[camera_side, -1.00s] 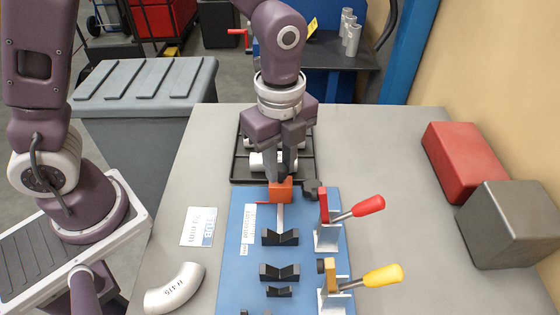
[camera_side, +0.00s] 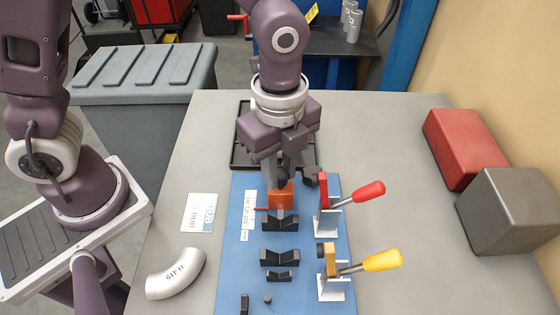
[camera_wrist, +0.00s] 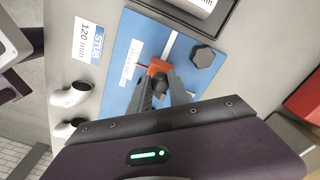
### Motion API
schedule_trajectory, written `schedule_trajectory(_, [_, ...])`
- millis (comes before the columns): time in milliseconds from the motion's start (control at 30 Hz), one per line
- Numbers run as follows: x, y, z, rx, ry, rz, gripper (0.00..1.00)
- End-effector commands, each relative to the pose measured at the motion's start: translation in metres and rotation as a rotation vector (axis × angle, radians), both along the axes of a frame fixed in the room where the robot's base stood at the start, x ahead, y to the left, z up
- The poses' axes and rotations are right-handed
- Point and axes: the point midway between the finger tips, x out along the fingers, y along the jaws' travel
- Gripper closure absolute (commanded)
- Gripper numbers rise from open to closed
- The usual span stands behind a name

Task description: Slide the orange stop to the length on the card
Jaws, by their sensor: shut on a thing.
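The orange stop (camera_side: 280,199) sits on the blue fixture plate (camera_side: 235,280), just behind the rearmost black V-block. My gripper (camera_side: 280,184) points down and is shut on it; the wrist view also shows the stop (camera_wrist: 158,68) between my fingertips (camera_wrist: 162,78). A thin red pointer reaches from the stop over the white scale strip (camera_side: 249,212); its marks are too small to read. The white card (camera_side: 200,213) lies left of the plate. In the wrist view the card (camera_wrist: 90,40) reads "STUB 120 mm".
Red-handled (camera_side: 369,191) and yellow-handled (camera_side: 382,260) clamps stand along the plate's right side. A black knob (camera_wrist: 203,56) is close beside my fingers. A grey pipe elbow (camera_side: 176,275) lies at front left. A black tray (camera_side: 240,160) is behind; red and grey blocks are far right.

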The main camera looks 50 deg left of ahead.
Motion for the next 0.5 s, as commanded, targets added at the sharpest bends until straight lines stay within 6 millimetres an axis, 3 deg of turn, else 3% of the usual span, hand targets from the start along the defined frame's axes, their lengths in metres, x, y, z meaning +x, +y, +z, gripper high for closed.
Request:
schedule_trajectory(33, [0.0004,-0.0005,0.0007,-0.002,-0.002,0.001,1.00])
schedule_trajectory(67, [0.0004,-0.0004,0.0007,-0.002,-0.002,0.001,0.76])
schedule_trajectory(167, [0.0005,-0.0003,0.0006,-0.001,-0.001,0.001,0.56])
schedule_trajectory(500, [0.0011,-0.0003,0.0044,-0.002,-0.003,0.000,0.56])
